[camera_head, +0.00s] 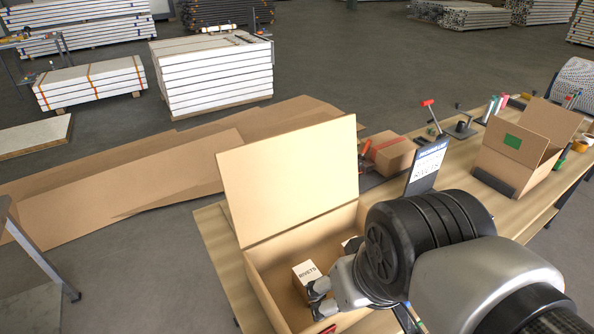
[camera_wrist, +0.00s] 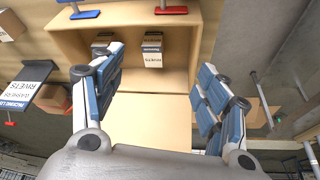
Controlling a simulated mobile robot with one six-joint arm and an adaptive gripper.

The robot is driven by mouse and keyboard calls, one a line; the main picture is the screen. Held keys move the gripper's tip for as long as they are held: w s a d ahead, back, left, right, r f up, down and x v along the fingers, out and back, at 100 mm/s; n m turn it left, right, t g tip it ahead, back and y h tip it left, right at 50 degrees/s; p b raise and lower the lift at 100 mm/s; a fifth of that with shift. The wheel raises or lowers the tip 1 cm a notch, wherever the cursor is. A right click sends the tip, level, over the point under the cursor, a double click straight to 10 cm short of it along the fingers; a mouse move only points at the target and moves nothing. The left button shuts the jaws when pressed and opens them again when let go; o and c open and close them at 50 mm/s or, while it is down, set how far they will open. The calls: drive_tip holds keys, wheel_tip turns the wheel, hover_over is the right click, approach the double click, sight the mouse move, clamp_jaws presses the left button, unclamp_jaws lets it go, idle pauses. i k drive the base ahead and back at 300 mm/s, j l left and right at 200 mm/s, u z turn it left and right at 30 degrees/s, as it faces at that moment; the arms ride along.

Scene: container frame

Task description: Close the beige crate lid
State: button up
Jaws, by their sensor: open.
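The beige crate (camera_head: 262,268) stands on the table with its lid (camera_head: 292,178) raised, tilted up along the far-left edge. My gripper (camera_head: 319,299) is open and empty over the crate's opening, on the near side of the lid. In the wrist view, my gripper (camera_wrist: 163,82) has its two blue-padded fingers spread wide. The crate interior (camera_wrist: 128,60) shows beyond them, and a plain beige panel, likely the lid (camera_wrist: 150,115), lies between them. My arm hides the crate's right part in the head view.
A small box labelled RIVETS (camera_head: 307,272) is inside the crate; two boxes show there in the wrist view, one a rivets box (camera_wrist: 152,52). A sign (camera_head: 426,165), a taped carton (camera_head: 392,154) and an open carton (camera_head: 522,148) stand to the right. Flat cardboard (camera_head: 130,185) lies behind.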

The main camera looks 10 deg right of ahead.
sight(272, 184)
drive_tip(key=u, duration=0.25)
drive_tip(key=j+u, duration=0.3)
drive_tip(key=i+j+u, duration=0.2)
drive_tip(key=j+u, duration=0.15)
drive_tip(key=i+j+u, duration=0.15)
drive_tip(key=j+u, duration=0.15)
drive_tip(key=i+j+z, duration=0.3)
drive_tip(key=i, duration=0.15)
drive_tip(key=i+j+z, duration=0.25)
drive_tip(key=i+z, duration=0.2)
drive_tip(key=z, duration=0.3)
drive_tip(key=i+j+z, duration=0.1)
drive_tip(key=z, duration=0.35)
drive_tip(key=i+j+z, duration=0.2)
drive_tip(key=z, duration=0.3)
drive_tip(key=i+j+z, duration=0.25)
drive_tip(key=z, duration=0.25)
drive_tip(key=i+j+z, duration=0.1)
drive_tip(key=j+z, duration=0.2)
drive_tip(key=z, duration=0.2)
drive_tip(key=i+j+z, duration=0.1)
drive_tip(key=z, duration=0.25)
drive_tip(key=i+j+z, duration=0.1)
drive_tip(key=j+z, duration=0.45)
drive_tip(key=z, duration=0.2)
